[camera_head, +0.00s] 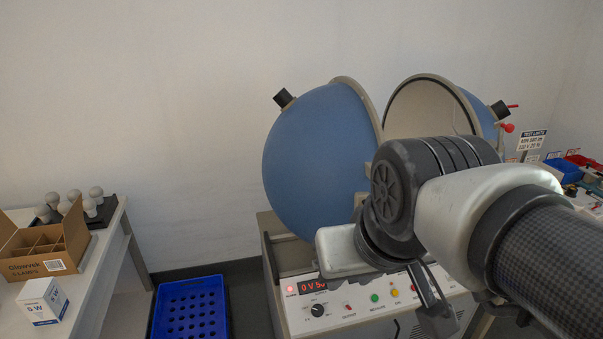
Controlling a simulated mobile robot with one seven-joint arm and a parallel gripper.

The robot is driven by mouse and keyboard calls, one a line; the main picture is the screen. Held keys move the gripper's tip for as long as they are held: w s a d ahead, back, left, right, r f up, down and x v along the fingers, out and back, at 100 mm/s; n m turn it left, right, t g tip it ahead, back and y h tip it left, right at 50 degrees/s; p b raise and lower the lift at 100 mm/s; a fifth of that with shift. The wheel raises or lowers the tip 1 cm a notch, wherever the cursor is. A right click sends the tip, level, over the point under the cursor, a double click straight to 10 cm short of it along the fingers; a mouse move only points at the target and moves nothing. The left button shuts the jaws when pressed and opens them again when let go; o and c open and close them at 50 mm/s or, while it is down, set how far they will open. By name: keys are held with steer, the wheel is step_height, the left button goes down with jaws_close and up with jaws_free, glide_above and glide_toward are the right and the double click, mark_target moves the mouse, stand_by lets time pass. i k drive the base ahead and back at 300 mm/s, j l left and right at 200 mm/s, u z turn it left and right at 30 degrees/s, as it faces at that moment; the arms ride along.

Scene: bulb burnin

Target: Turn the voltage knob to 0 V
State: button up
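The black voltage knob (317,310) sits on the left part of the white control panel (345,325), on the instrument below a blue sphere. A red display (311,285) above the knob seems to read "0 V" followed by characters I cannot read fully. A red light glows left of the display. My gripper (435,314) hangs below my wrist, in front of the right part of the panel, to the right of the knob and apart from it in the picture. Its fingers are dark and overlap, so their opening does not show. My wrist hides part of the panel's upper edge.
The blue sphere (315,150) stands open above the panel. Several buttons and a small red switch (348,307) lie right of the knob. A blue crate (190,308) is on the floor. A table at left holds a cardboard box (75,232), a small box (42,300) and bulbs.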

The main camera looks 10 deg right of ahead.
mark_target(318, 310)
steer(key=z, duration=1.05)
steer(key=u, duration=0.9)
steer(key=k+j+z, duration=0.2)
steer(key=j, duration=0.15)
steer(key=i+l, duration=0.2)
steer(key=i, duration=0.25)
steer(key=i+l, duration=0.25)
steer(key=i, duration=0.15)
